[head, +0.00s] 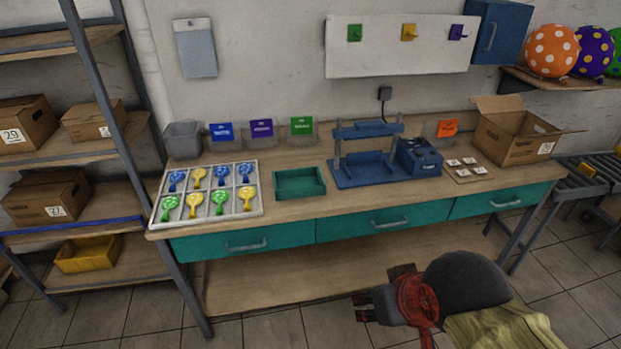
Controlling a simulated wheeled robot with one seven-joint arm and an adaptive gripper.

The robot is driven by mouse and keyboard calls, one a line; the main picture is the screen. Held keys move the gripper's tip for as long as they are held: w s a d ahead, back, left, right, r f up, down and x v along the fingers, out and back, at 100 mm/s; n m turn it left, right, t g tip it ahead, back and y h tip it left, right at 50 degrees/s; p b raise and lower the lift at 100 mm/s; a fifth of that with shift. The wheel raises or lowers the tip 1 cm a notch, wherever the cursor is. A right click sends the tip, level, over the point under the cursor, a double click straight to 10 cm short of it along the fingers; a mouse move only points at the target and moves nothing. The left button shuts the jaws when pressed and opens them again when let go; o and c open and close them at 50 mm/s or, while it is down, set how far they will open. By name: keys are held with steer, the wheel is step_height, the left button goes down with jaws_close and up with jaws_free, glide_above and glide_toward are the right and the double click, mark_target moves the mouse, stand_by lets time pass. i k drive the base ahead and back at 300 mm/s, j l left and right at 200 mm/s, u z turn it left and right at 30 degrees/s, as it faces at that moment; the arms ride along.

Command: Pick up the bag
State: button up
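No bag can be told for certain. Small see-through holders or pouches with coloured cards stand along the back of the workbench (330,215): a blue card (221,131), a purple card (262,128), a green card (301,125) and, further right, an orange card (447,128). Whether any is a bag is unclear. My gripper (378,290) is low in front of the bench, right of the middle, well apart from everything on the top. Nothing shows held in it. Its finger opening is not clear from this angle.
A white tray (258,211) of balloon-shaped pieces, a green tray (300,184), a blue press (374,172) and an open carton (515,148) occupy the bench. A shelf rack (112,95) stands left, a roller conveyor (588,178) right. The front strip of bench top is clear.

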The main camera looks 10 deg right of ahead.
mark_target(441, 132)
steer(key=i+l+z, duration=0.1)
steer(key=i+l, duration=0.4)
steer(key=l, duration=0.35)
steer(key=i+l+z, duration=0.1)
steer(key=i+l, duration=0.4)
steer(key=l, duration=0.3)
steer(key=i+l+z, duration=0.1)
steer(key=i+l, duration=0.45)
steer(key=l, duration=0.2)
steer(key=i+l+z, duration=0.1)
steer(key=i+l, duration=0.5)
steer(key=l, duration=0.1)
